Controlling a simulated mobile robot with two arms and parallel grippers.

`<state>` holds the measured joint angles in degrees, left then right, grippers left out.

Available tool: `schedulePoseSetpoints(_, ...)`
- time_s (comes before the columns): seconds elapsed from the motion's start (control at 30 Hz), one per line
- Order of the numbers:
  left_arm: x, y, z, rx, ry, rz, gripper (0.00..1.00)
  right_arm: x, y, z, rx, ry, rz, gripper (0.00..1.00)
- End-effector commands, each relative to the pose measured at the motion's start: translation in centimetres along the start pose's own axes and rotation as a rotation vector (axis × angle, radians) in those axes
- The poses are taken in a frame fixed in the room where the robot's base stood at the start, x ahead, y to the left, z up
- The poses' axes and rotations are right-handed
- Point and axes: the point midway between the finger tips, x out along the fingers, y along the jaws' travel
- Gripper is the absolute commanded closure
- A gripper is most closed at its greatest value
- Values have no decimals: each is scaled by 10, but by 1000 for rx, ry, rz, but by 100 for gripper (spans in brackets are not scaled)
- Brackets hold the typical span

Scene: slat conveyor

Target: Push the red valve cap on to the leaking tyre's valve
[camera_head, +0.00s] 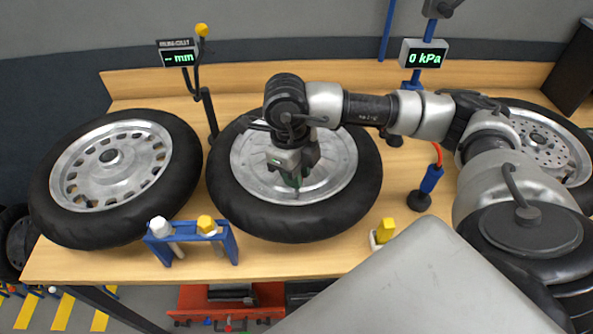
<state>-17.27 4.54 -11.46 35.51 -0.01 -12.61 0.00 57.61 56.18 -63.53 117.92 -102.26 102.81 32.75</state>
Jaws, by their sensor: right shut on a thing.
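Three tyres on metal wheels lie flat on the wooden bench: a left tyre (50,205), a middle tyre (232,200) and a right tyre (583,145) partly behind my right arm. Nothing visible marks which tyre leaks. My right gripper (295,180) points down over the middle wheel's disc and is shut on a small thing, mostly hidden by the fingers. I cannot make out a red valve cap or a valve. I cannot tell whether the held thing touches the wheel. My left gripper is out of view.
A run-out gauge (178,54) reading "-- mm" and a "0 kPa" display (424,55) stand behind. A blue stand (163,252) with white and yellow knobs, a yellow-topped piece (385,230) and a blue-handled tool (431,180) stand around the middle tyre. A red cart (192,298) is below.

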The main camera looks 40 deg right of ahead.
Motion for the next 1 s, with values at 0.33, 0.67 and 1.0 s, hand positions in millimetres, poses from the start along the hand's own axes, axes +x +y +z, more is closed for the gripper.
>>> schedulePoseSetpoints(0.33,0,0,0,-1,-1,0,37,0,0,0,0,0,0,100)
schedulePoseSetpoints(0.67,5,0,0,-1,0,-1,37,5,0,1,0,0,0,100)
schedulePoseSetpoints(1.0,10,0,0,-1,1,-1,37,10,0,1,0,0,0,100)
